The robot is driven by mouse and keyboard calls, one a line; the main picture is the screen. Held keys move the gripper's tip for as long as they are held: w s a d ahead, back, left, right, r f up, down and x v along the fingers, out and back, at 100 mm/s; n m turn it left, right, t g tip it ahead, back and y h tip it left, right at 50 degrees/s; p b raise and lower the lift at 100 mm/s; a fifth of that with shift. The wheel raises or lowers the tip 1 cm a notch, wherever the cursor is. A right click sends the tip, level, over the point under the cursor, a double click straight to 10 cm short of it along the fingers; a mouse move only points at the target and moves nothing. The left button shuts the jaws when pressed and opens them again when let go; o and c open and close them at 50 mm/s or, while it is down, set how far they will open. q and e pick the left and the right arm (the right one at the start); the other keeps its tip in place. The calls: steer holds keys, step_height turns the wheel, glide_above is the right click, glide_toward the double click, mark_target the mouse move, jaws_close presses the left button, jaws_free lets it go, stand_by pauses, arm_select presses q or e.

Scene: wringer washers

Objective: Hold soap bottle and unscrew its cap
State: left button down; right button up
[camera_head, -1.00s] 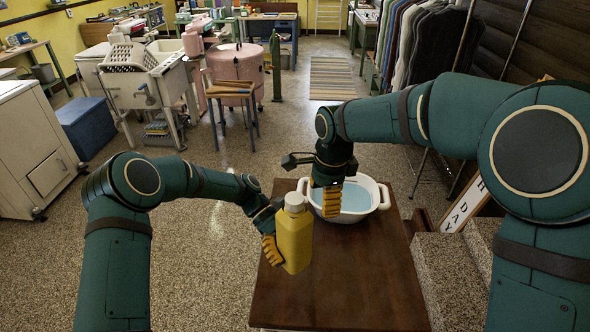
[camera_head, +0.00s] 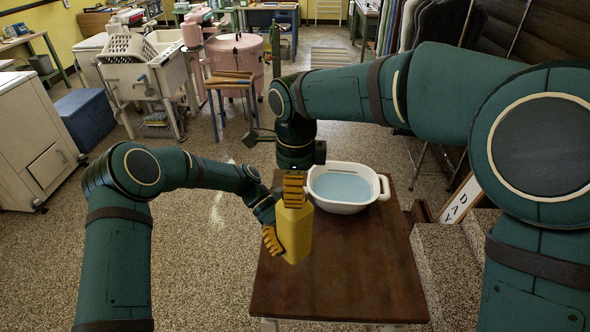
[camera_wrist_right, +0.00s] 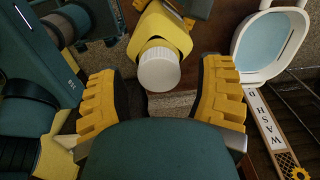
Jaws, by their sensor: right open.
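The yellow soap bottle (camera_head: 296,238) stands upright in my left gripper (camera_head: 273,238), which is shut on its body above the wooden table. My right gripper (camera_head: 294,187) points down over the bottle's top and hides the cap in the head view. In the right wrist view the ribbed white cap (camera_wrist_right: 159,69) is on the yellow bottle (camera_wrist_right: 165,25). The open yellow fingers of my right gripper (camera_wrist_right: 160,95) are on either side of the cap's line, apart from it.
A white basin (camera_head: 376,194) of bluish water sits just right of the bottle on the brown table (camera_head: 340,280). The table's front is clear. A sign (camera_head: 459,201) leans at the right. Pink and white washers stand farther back.

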steer(key=shift+f, duration=0.9)
jaws_close()
